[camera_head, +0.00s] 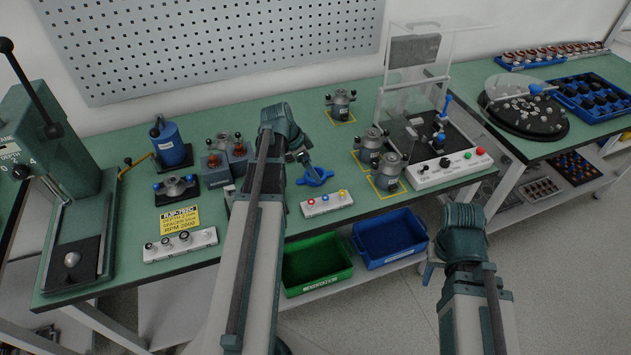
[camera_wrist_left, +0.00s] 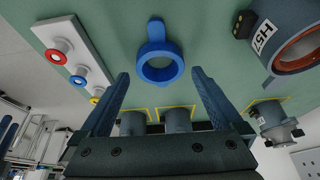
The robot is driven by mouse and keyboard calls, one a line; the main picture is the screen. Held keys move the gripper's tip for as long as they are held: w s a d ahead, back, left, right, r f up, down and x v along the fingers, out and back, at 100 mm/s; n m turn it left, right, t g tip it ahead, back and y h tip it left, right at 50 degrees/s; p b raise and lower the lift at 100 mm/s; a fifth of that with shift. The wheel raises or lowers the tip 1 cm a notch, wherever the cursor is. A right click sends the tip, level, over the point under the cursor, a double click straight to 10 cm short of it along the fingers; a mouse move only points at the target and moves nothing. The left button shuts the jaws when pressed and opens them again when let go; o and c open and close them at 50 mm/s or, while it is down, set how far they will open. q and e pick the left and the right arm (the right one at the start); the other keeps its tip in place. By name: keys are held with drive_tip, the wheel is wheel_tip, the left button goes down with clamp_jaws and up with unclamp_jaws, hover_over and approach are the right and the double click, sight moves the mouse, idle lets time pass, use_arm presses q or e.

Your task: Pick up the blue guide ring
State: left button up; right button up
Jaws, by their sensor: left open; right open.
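The blue guide ring (camera_head: 316,180) lies on the green table top, behind a white block with coloured knobs. In the left wrist view the ring (camera_wrist_left: 156,46) shows as a round loop with a short tab, and the green surface shows through its hole. My left gripper (camera_head: 304,160) is over the table close to the ring. In its wrist view the two fingers (camera_wrist_left: 159,75) are spread wide and empty, with the ring between and beyond the tips. My right gripper (camera_head: 431,270) is in front of the table, away from the ring; its fingers are mostly hidden.
The white knob block (camera_head: 327,203) is just in front of the ring. Grey motor housings (camera_head: 386,177) stand in yellow squares to the right. A blue-grey motor block (camera_head: 238,153) is to the left. A green bin (camera_head: 316,284) and a blue bin (camera_head: 392,262) are below.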

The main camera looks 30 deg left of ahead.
use_arm(q)
drive_tip(key=b+x, duration=0.1)
drive_tip(key=x, duration=0.2)
drive_tip(key=shift+a+b, duration=0.1)
drive_tip(key=shift+b, duration=0.25)
drive_tip(key=shift+r, duration=0.1)
use_arm(e)
wheel_tip(320, 180, down, 2)
drive_tip(key=shift+f, duration=0.25)
use_arm(q)
drive_tip(key=c, duration=1.1)
drive_tip(key=shift+r, duration=0.15)
drive_tip(key=shift+c, duration=0.2)
use_arm(e)
drive_tip(key=shift+r, duration=0.15)
use_arm(q)
wheel_tip(320, 180, up, 10)
drive_tip(key=p, duration=1)
use_arm(e)
wheel_tip(320, 180, up, 10)
use_arm(q)
drive_tip(key=shift+s, duration=0.1)
